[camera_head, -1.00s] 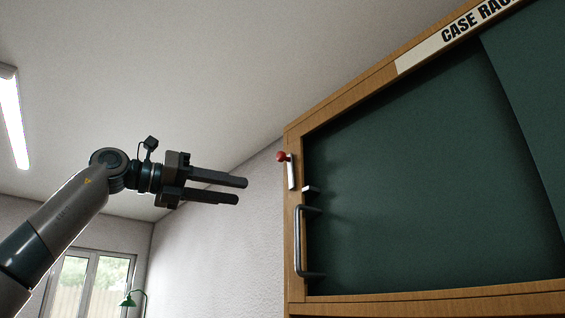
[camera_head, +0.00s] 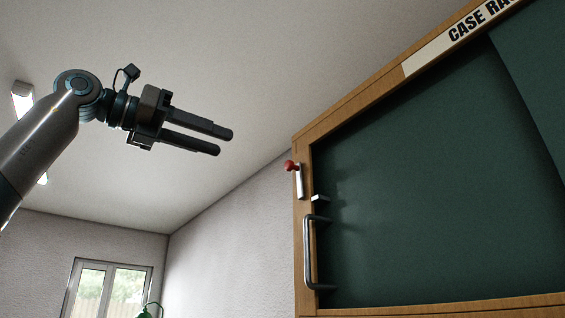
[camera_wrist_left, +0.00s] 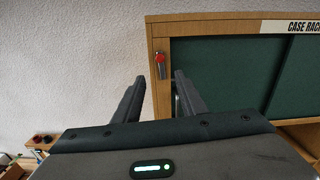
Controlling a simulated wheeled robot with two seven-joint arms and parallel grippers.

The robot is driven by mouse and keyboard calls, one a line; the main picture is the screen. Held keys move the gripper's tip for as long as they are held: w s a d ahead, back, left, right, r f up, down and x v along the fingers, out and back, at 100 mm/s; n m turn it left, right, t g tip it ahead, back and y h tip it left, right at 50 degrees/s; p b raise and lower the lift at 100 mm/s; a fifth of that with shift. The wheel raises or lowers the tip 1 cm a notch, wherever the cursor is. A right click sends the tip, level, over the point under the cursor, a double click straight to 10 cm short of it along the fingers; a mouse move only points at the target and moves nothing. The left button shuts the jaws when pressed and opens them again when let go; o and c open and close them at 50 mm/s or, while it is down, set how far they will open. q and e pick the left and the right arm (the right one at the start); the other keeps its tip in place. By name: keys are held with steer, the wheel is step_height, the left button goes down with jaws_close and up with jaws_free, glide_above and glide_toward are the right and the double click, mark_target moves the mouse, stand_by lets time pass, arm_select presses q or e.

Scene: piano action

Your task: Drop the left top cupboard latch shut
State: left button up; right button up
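The latch (camera_head: 299,181) is a pale metal bar with a red knob (camera_head: 290,166) at its top, on the left wooden post of the cupboard (camera_head: 355,108). In the left wrist view the red knob (camera_wrist_left: 160,58) shows beyond the fingers. My left gripper (camera_head: 220,142) is open and empty, up and to the left of the latch, clear of the cupboard. It also shows in the left wrist view (camera_wrist_left: 158,85). My right gripper is not in view.
A grey bar handle (camera_head: 309,252) stands out from the door's left edge below the catch. A "CASE RACK" sign (camera_head: 450,40) is on the top rail. Free air lies between my left gripper and the post. A window (camera_head: 108,290) is at lower left.

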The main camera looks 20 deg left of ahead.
mark_target(287, 164)
arm_select(q)
steer(key=p+x, duration=0.6)
steer(key=x, duration=1)
steer(key=shift+w+r+p, duration=0.1)
steer(key=shift+r+p, duration=0.05)
steer(key=shift+p, duration=0.2)
steer(key=shift+w+d, duration=0.4)
steer(key=shift+w, duration=0.05)
steer(key=shift+s, duration=0.1)
jaws_close()
